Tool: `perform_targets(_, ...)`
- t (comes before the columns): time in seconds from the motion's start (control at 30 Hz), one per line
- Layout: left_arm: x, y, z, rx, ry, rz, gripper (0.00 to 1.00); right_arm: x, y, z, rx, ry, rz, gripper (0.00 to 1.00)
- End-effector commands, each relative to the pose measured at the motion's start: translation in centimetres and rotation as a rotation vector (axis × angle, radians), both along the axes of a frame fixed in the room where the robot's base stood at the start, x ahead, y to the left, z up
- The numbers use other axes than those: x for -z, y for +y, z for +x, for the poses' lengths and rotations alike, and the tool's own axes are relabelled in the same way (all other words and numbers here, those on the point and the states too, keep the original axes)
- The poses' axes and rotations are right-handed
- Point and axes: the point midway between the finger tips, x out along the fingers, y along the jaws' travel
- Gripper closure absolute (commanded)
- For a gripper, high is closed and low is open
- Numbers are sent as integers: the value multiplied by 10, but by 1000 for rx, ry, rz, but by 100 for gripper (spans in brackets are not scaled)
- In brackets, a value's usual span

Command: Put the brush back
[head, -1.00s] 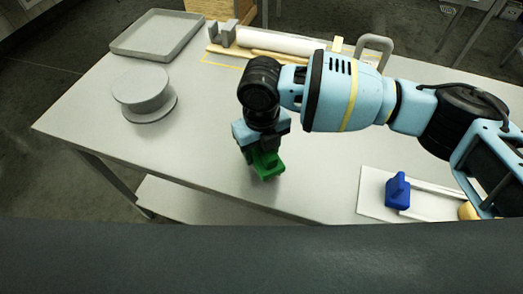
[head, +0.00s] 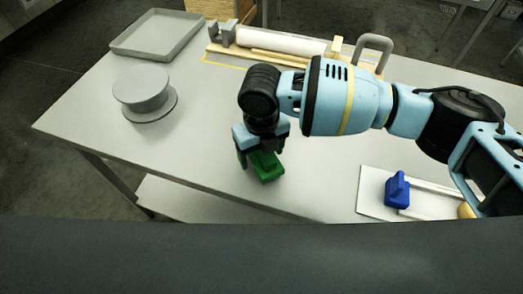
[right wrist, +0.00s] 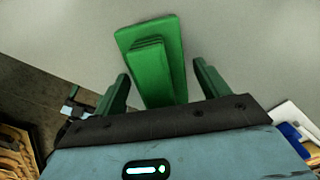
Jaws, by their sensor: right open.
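A green brush-like block (head: 266,166) with a raised grip lies on the table's near part, below my right gripper (head: 259,156). In the right wrist view the green brush (right wrist: 158,58) shows its flat body and ridge-like grip between and beyond the two green fingers. My right gripper (right wrist: 162,72) is open, with a gap on both sides of the grip. A similar blue brush (head: 397,190) stands on a white board (head: 375,207) at the right. I cannot see bristles on either. My left gripper is not in view.
A grey spool-shaped stand (head: 145,92) is at the left. An empty grey tray (head: 158,36) lies at the back left. A wooden rack with a white roll (head: 280,42) and a grey handle (head: 376,46) lines the back. The table's middle left is clear.

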Motion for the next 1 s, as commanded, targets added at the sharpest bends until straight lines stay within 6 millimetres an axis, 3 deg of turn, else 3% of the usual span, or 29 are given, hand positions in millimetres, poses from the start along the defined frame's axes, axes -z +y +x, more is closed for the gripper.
perform_targets(0.17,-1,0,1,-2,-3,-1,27,-18,0,1,0,-4,1,26)
perform_targets(0.6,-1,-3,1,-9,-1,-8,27,-100,1,1,0,-2,1,26)
perform_targets(0.8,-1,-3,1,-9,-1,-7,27,-119,1,1,0,0,0,26)
perform_targets(1.0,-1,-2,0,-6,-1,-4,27,-123,1,0,-1,1,0,26)
